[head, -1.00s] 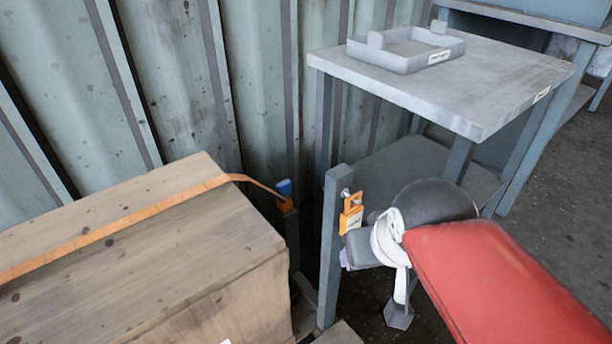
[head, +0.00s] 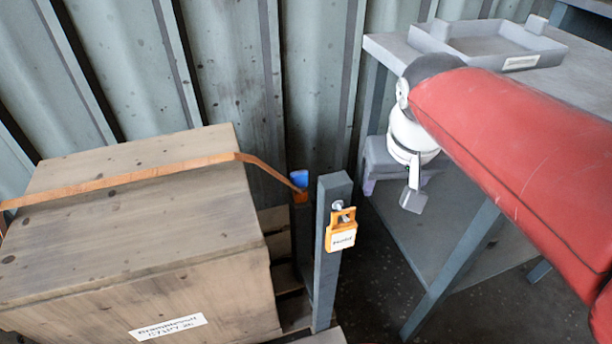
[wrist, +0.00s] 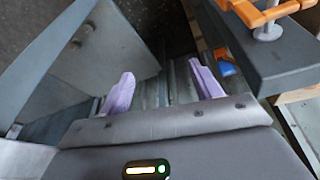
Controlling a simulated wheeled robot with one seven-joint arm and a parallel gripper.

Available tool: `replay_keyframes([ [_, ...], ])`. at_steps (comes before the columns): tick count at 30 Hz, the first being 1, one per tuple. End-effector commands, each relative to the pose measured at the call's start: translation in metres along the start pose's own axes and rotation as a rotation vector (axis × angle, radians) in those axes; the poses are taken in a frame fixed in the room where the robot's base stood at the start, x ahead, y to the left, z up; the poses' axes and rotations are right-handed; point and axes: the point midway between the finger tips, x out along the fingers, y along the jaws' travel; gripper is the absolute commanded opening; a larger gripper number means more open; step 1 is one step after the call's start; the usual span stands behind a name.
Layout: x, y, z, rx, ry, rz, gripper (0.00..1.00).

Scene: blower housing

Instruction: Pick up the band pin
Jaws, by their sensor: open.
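A small blue piece (head: 299,177), which looks like the band pin, stands upright at the right end of the orange band (head: 150,176), in an orange fitting (head: 300,196) on a short post behind the grey post. The blue piece also shows in the wrist view (wrist: 228,68), just beyond the right finger. My gripper (wrist: 163,88) is open and empty, its two lilac fingers apart. In the head view my gripper (head: 369,186) is right of the grey post and the blue piece, apart from both.
The grey post (head: 328,260) carries an orange tag (head: 342,232) on a metal peg; in the wrist view it is close at upper right. A strapped wooden crate (head: 120,250) stands at left. A grey table (head: 385,52) with a tray (head: 500,62) is at right.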

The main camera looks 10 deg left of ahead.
Motion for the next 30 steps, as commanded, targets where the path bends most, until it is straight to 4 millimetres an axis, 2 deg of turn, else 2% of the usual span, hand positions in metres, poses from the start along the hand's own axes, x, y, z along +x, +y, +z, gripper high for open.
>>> replay_keyframes([
  [8,0.017,-0.036,-0.046,-0.079,-0.078,-0.02,0.64],
  [11,0.03,-0.059,-0.069,-0.123,-0.123,-0.032,0.64],
  [15,0.058,-0.104,-0.104,-0.194,-0.2,-0.059,0.64],
  [18,0.076,-0.131,-0.119,-0.23,-0.244,-0.076,0.64],
  [21,0.088,-0.148,-0.128,-0.252,-0.272,-0.086,0.64],
  [24,0.095,-0.157,-0.132,-0.263,-0.287,-0.091,0.64],
  [30,0.114,-0.16,-0.127,-0.266,-0.293,-0.092,0.64],
])
